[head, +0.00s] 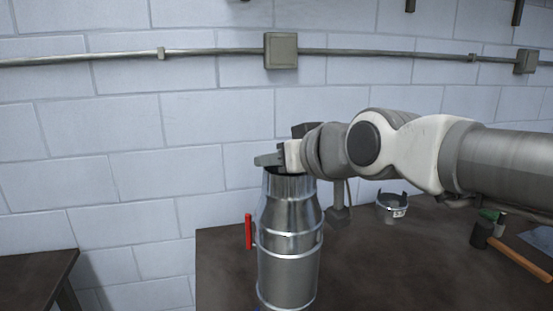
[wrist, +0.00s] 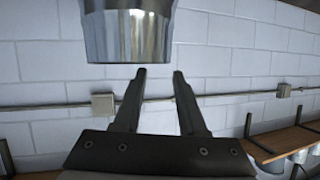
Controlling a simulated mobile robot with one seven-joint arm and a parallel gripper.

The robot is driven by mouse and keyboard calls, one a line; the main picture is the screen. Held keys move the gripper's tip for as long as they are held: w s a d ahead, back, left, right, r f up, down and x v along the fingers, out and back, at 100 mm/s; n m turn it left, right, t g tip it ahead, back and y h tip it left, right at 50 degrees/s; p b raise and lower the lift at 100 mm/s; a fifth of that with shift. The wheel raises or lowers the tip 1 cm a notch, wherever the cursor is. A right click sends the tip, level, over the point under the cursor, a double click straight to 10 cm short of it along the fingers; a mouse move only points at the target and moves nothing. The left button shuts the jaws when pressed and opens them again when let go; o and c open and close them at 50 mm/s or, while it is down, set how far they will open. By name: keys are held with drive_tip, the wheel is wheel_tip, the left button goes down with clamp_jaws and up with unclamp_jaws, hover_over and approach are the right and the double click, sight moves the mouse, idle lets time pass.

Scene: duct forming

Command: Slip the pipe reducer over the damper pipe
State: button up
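The damper pipe (head: 287,277) stands upright on the dark table in the head view, with a red handle (head: 248,231) on its left side. The shiny pipe reducer (head: 288,208) sits on top of it, narrow end up, and looks upright and in line with the pipe. Its lower edge meets the pipe near the bands; how deep it overlaps is unclear. My gripper (head: 268,160) is at the reducer's top rim in the head view. In the wrist view my gripper (wrist: 158,72) has its fingers apart with nothing between them. A ridged metal end (wrist: 128,35) shows just beyond the fingertips.
A metal ring clamp (head: 392,206) lies on the table (head: 400,270) to the right. A mallet with an orange handle (head: 520,262) lies at the right edge. A block wall with a conduit (head: 210,52) stands close behind. The table's front middle is clear.

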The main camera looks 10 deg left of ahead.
drive_tip(key=v, duration=1.7)
drive_tip(key=shift+s, duration=0.2)
drive_tip(key=shift+d, duration=0.15)
drive_tip(key=s+d+f+m+g+h, duration=0.1)
drive_tip(key=d+f+m+h, duration=0.1)
drive_tip(key=f, duration=0.6)
drive_tip(key=s+d+f+m+g+h, duration=0.2)
drive_tip(key=d+f+h, duration=0.2)
drive_tip(key=d+f, duration=0.2)
drive_tip(key=s+d+f+m+g+h, duration=0.1)
drive_tip(key=d+f, duration=0.4)
drive_tip(key=f, duration=0.5)
drive_tip(key=shift+s+f+m+g+h, duration=0.25)
drive_tip(key=shift+s+m+h, duration=0.2)
drive_tip(key=shift+m+h, duration=0.5)
